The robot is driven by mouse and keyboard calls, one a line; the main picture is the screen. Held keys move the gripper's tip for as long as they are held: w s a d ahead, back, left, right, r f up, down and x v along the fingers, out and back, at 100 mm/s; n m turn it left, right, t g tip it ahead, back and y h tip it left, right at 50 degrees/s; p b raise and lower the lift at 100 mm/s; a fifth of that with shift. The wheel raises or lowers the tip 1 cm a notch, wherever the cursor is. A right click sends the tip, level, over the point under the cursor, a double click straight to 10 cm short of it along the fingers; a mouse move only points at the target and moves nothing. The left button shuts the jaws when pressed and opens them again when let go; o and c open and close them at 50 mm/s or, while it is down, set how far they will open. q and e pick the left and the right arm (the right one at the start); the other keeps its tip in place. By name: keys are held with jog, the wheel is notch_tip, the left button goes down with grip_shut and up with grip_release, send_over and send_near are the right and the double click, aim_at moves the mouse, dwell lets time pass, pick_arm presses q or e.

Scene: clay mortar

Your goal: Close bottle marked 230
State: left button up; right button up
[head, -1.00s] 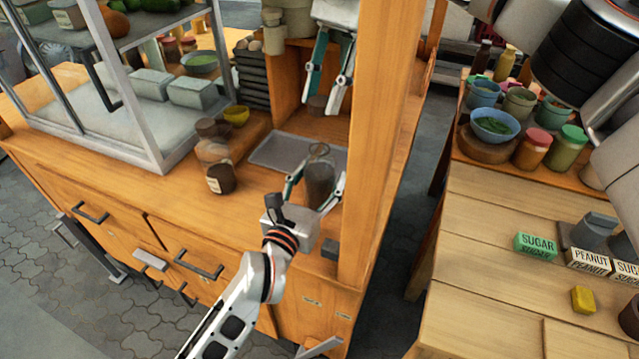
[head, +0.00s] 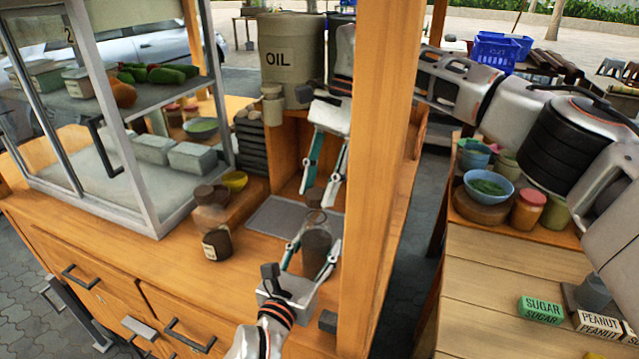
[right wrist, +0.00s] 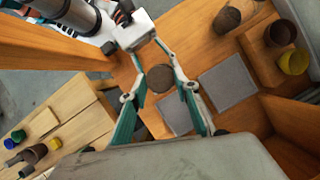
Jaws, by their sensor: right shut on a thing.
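A dark glass bottle (head: 316,246) stands upright on the cart counter; I cannot read a 230 on it. My left gripper (head: 312,262) comes from below with its fingers on both sides of the bottle, shut on it. My right gripper (head: 317,198) points down from above, just over the bottle's mouth. A small brown lid is between its fingertips, mostly hidden in the head view. In the right wrist view a brown round top (right wrist: 160,78) shows between the fingers of my right gripper (right wrist: 160,92); the lid seems to cover the bottle there.
A dark labelled jar (head: 216,244) and a yellow bowl (head: 235,181) stand left of a grey tray (head: 268,218). A glass case (head: 150,205) is farther left. A wooden post (head: 385,180) rises close on the right. An OIL drum (head: 290,58) stands behind.

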aim_at(319, 198)
jog(key=shift+f, duration=0.1)
jog(key=shift+f, duration=0.8)
jog(key=shift+f, duration=0.55)
